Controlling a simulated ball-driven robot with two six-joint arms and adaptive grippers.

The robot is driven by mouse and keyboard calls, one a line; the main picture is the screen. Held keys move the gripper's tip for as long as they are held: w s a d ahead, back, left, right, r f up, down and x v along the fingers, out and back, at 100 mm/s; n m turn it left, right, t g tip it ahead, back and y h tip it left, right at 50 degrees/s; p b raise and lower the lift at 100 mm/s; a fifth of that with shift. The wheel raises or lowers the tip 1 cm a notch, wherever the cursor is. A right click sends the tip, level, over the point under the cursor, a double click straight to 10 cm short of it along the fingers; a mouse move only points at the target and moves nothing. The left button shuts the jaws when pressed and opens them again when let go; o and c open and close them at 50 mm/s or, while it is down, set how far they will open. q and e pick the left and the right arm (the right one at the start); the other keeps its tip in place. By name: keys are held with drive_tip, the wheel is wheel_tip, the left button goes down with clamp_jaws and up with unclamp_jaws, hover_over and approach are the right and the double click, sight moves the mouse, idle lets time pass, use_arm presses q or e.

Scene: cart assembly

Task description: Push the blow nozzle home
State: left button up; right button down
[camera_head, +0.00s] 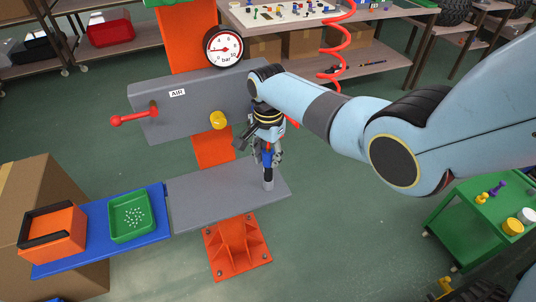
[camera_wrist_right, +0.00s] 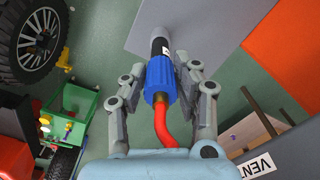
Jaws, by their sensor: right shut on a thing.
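My right gripper (camera_head: 267,155) points down over the grey shelf plate (camera_head: 205,205) below the AIR panel. In the right wrist view its two fingers (camera_wrist_right: 161,90) are shut on the blue ribbed body of the blow nozzle (camera_wrist_right: 160,82). A red hose (camera_wrist_right: 164,125) leaves the nozzle at the gripper's end, and a black barrel runs away toward the plate. A short grey cylinder (camera_head: 268,184) stands at the plate under the gripper. Whether it is the nozzle's tip or a socket, and how deep the nozzle sits, I cannot tell. My left gripper is not in view.
The grey AIR panel (camera_head: 185,110) with a pressure gauge (camera_head: 223,47), a red lever (camera_head: 133,117) and a yellow knob (camera_head: 218,120) stands behind the gripper. A blue board (camera_head: 90,222) holds a green tray (camera_head: 132,192) and an orange bin (camera_head: 52,238). A green cart (camera_head: 490,235) stands right.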

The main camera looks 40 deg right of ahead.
drive_tip(key=c, duration=0.9)
unclamp_jaws()
wheel_tip(320, 180, up, 12)
